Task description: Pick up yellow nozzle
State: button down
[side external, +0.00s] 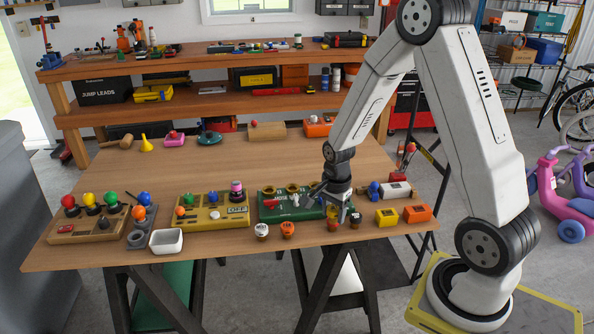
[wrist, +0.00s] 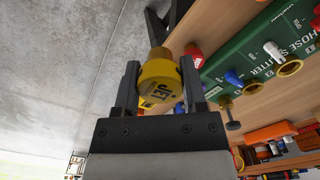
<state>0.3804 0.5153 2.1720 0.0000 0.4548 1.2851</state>
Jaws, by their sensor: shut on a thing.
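The yellow nozzle (wrist: 160,82), with dark "JET" lettering on its face, is between the two fingers of my gripper (wrist: 160,72) in the wrist view. The fingers are shut on its sides. In the side view my gripper (side external: 340,205) points down near the table's front edge, just in front of the green hose splitter board (side external: 290,214). The nozzle is mostly hidden there by the fingers, and I cannot tell whether it touches the table. A red nozzle (wrist: 194,54) stands close beside the yellow one in the wrist view.
White (side external: 262,230) and orange (side external: 288,229) nozzles stand left of my gripper. A yellow block (side external: 386,217) and an orange block (side external: 417,213) are to its right. A yellow board (side external: 212,213) and a white dish (side external: 166,241) are farther left. The table's middle is clear.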

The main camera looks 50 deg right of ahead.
jog(key=shift+s+a+r, duration=0.15)
jog(key=shift+s+r, duration=0.1)
jog(key=shift+s, duration=0.3)
jog(key=shift+s+a+r, duration=0.2)
jog(key=shift+s, duration=0.3)
jog(key=shift+s+a+r, duration=0.15)
jog(key=shift+s+r, duration=0.1)
jog(key=shift+s, duration=0.3)
jog(key=shift+w, duration=0.1)
jog(key=w+d+f, duration=0.1)
jog(key=w+d, duration=0.3)
jog(key=w, duration=0.4)
jog(key=w+d, duration=0.4)
jog(key=w, duration=0.4)
jog(key=w+d+f, duration=0.1)
jog(key=w+d, duration=0.4)
jog(key=w, duration=0.3)
jog(key=shift+f, duration=0.3)
jog(key=shift+w+d+f, duration=0.2)
jog(key=shift+w+d, duration=0.4)
jog(key=shift+w, duration=0.3)
jog(key=shift+f, duration=0.2)
jog(key=shift+f, duration=2.7)
jog(key=shift+f, duration=0.25)
jog(key=shift+r, duration=0.8)
